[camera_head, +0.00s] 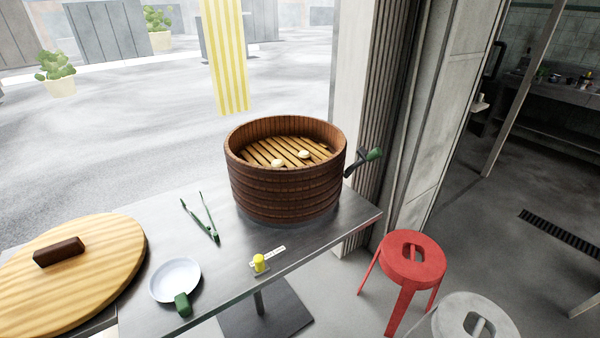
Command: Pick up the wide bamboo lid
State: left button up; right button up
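The wide bamboo lid (98,273) is a large round light-wood disc with a dark brown bar handle (58,252) on top. It lies flat at the left end of the metal table, handle up, and its left side is cut off by the picture edge. A tall round bamboo steamer (287,190) stands uncovered on the table, with two pale buns (303,154) on its slatted floor. Neither of my grippers shows in the head view.
Green-ended tongs (202,219), a white pan with a green handle (176,278) and a small yellow item (260,263) lie on the metal table (235,245). A red stool (412,262) and a grey stool (470,318) stand to the right. A dark green-tipped object (362,161) is beside the steamer.

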aim_at(66, 275)
jog(key=u, duration=1.5)
